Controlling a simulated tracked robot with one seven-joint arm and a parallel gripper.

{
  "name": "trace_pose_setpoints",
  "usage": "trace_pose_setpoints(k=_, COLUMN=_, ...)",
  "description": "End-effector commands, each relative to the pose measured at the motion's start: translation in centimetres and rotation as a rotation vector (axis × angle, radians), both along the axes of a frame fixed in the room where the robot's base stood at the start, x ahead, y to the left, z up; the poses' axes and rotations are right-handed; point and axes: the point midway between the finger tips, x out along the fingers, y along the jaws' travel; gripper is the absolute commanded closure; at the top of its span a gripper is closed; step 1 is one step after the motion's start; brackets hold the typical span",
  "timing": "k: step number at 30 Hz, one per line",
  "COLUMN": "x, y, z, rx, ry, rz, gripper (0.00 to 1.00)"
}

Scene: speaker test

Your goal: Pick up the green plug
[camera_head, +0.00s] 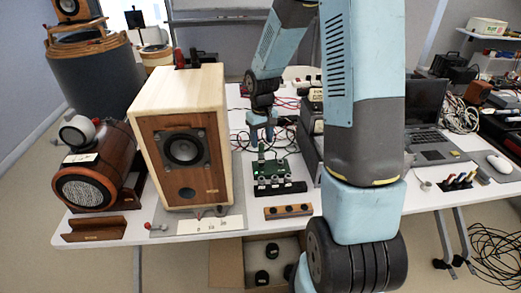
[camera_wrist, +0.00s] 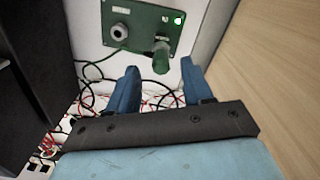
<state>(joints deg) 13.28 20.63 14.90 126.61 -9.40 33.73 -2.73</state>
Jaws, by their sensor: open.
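In the wrist view, a green plug (camera_wrist: 160,59) sticks out of a green panel (camera_wrist: 146,13) on a white surface. It appears seated in a grey socket. My gripper (camera_wrist: 160,88) is open, its two blue fingers apart and pointing at the panel. The plug lies just past the fingertips, roughly midway between them, with nothing held. In the head view my gripper (camera_head: 262,122) hangs over the table behind the small green board (camera_head: 272,172). I cannot make out the plug there.
A wooden speaker (camera_head: 183,140) stands close on the left of my gripper. Red and black cables (camera_wrist: 95,100) lie below. A laptop (camera_head: 430,135) is at the right.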

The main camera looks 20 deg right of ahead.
Motion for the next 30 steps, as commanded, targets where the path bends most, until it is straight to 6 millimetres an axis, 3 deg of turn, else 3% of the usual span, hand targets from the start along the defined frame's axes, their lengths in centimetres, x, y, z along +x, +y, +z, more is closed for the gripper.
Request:
trace_pose_setpoints(k=6, x=0.0, y=0.1, z=-2.6, rx=0.0, ry=0.003, rz=0.0, gripper=0.5)
trace_pose_setpoints(k=16, x=0.1, y=0.1, z=-3.1, rx=0.0, ry=0.0, rz=-0.001, gripper=0.5)
trace_pose_setpoints(k=30, x=0.1, y=0.1, z=-3.1, rx=0.0, ry=0.0, rz=-0.001, gripper=0.94)
